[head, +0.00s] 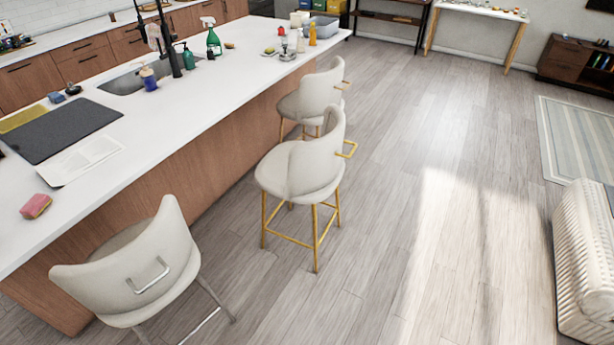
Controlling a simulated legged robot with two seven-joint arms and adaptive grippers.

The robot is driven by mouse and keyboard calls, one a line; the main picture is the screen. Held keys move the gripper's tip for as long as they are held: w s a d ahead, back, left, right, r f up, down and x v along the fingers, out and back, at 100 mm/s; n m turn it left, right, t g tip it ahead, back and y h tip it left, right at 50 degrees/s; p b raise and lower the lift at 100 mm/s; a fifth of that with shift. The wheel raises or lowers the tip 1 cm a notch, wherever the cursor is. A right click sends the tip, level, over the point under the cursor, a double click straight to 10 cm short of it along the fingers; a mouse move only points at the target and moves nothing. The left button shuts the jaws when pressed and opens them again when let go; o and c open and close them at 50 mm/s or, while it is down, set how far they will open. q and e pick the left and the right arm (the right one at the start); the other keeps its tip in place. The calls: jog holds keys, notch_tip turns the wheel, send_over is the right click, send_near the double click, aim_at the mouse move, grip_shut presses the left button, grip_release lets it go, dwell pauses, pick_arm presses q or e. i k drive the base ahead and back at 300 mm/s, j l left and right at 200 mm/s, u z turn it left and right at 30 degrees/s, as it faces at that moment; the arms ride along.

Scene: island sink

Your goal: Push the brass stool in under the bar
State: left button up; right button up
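A cream stool with brass legs and a brass back handle (302,170) stands in the middle of the view, pulled out from the island bar (195,120) onto the wood floor. Its back faces right, away from the bar. A second cream stool with a brass handle (318,93) stands behind it, closer to the bar side and partly hidden by the first. A third cream stool with silver legs and a silver handle (140,265) stands at the front left, beside the bar. Neither of my grippers shows in the head view.
Open wood floor (420,190) lies right of the stools. A white ribbed radiator (580,262) stands at the right edge, near a striped rug (580,140). The countertop holds a sink (125,82), a dark mat (62,130), a pink sponge (36,206) and several bottles.

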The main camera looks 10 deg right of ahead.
aim_at(298, 171)
jog(key=i+l+u, duration=0.1)
jog(key=i+l, duration=0.6)
jog(key=l, duration=0.2)
jog(key=i+l+u, duration=0.15)
jog(key=i+l, duration=0.15)
jog(key=l, duration=0.15)
